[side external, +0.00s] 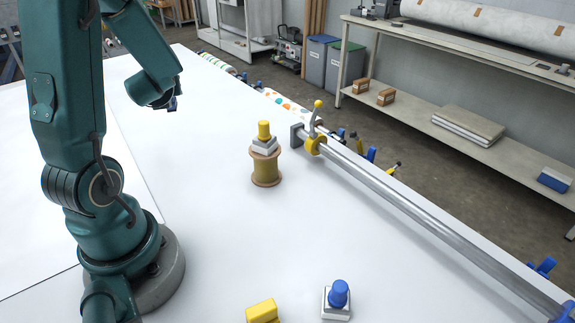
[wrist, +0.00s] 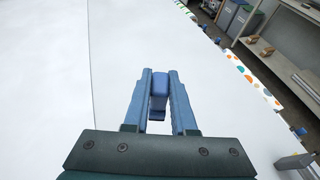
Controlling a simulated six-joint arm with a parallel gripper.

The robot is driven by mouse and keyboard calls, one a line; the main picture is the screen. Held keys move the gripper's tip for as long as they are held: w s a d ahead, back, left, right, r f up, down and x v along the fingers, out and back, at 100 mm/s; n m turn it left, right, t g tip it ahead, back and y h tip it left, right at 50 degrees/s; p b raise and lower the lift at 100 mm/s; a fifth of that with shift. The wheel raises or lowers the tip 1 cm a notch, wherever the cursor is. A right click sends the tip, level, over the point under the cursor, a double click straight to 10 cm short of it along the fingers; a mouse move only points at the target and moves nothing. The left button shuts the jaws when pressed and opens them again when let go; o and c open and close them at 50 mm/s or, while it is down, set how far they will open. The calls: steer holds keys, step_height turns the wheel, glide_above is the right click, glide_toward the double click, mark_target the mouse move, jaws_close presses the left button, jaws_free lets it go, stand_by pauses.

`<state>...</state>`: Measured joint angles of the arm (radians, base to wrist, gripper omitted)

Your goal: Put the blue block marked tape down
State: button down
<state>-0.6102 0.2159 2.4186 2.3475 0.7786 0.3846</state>
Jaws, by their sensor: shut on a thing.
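My gripper (wrist: 160,74) is shut on a small blue block (wrist: 159,88), which sits between the two blue fingers in the wrist view. No marking on the block can be read from here. Below and around the block the wrist view shows white table surface (wrist: 50,80); I cannot tell how high above it the block is. In the side external view my gripper (side external: 172,104) is over the far left part of the white table (side external: 215,230), mostly hidden behind my wrist, with only a bit of dark blue showing.
A spool (side external: 265,170) with a yellow-knobbed weight (side external: 264,138) stands mid-table. A metal bar (side external: 430,215) with a yellow-balled lever (side external: 317,112) runs along the right edge. A yellow block (side external: 262,311) and a blue-knobbed weight (side external: 337,300) are at the front. Much of the table is clear.

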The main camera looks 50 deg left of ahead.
steer(key=w+d+r+m+t+h, duration=0.1)
steer(key=w+d+r+m+t, duration=0.15)
steer(key=w+d, duration=1.35)
steer(key=s+d+f+m+t+h, duration=0.1)
steer(key=d+f, duration=0.1)
steer(key=d, duration=0.9)
steer(key=s+d+f+m+t+h, duration=0.1)
steer(key=s+d+f, duration=0.15)
steer(key=d, duration=0.85)
steer(key=shift+w+d+f, duration=0.1)
steer(key=shift+w+f, duration=0.05)
steer(key=shift+f, duration=2.2)
steer(key=shift+w+d+f, duration=0.1)
steer(key=shift+f, duration=2.2)
steer(key=shift+f, duration=0.15)
steer(key=c, duration=0.7)
jaws_free()
steer(key=shift+c, duration=0.2)
